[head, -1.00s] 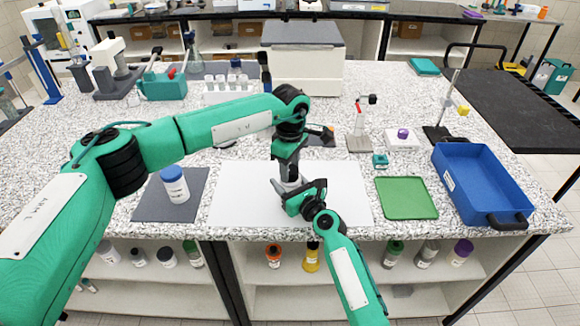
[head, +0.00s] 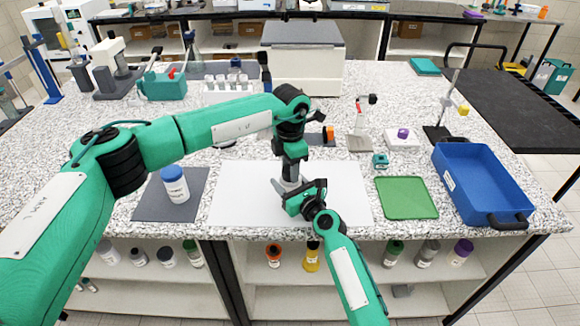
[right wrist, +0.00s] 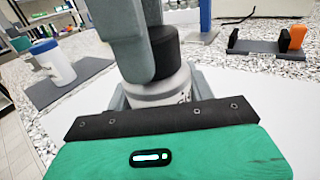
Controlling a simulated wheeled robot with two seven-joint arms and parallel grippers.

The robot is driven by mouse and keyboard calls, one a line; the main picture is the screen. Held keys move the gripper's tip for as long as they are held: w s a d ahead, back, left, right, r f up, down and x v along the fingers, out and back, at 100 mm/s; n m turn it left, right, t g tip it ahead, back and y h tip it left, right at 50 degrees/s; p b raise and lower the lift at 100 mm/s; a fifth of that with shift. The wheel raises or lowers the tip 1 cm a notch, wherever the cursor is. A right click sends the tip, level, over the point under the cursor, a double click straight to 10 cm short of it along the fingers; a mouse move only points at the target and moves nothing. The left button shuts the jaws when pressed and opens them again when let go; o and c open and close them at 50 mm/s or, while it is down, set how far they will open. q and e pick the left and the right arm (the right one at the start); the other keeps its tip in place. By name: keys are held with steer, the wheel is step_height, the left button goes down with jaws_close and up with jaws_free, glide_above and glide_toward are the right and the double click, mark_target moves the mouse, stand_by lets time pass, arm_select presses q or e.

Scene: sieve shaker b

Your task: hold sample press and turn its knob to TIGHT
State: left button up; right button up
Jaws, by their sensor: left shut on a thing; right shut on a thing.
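The sample press (right wrist: 158,92), a pale grey round body with a black knob (right wrist: 166,50) on top, stands upright on the white mat (head: 245,195). In the head view it is mostly hidden by my grippers. My right gripper (head: 290,190) is shut around the press body from the front right, low over the mat. My left gripper (head: 291,170) points down from above and is shut on the knob; its grey fingers (right wrist: 124,42) show beside the knob in the right wrist view. No TIGHT mark or pointer is readable.
A white jar with a blue lid (head: 174,184) stands on a grey mat to the left. A green tray (head: 406,198) and a blue bin (head: 480,185) lie to the right. A dark stand with an orange part (head: 328,133) is behind the press. The white mat's right part is clear.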

arm_select(q)
steer(key=n, duration=0.6)
steer(key=shift+n, duration=0.3)
steer(key=n, duration=0.5)
steer(key=shift+w+r+n, duration=0.1)
steer(key=shift+n, duration=0.2)
steer(key=o, duration=1)
step_height(320, 180, up, 12)
steer(key=shift+f, duration=0.1)
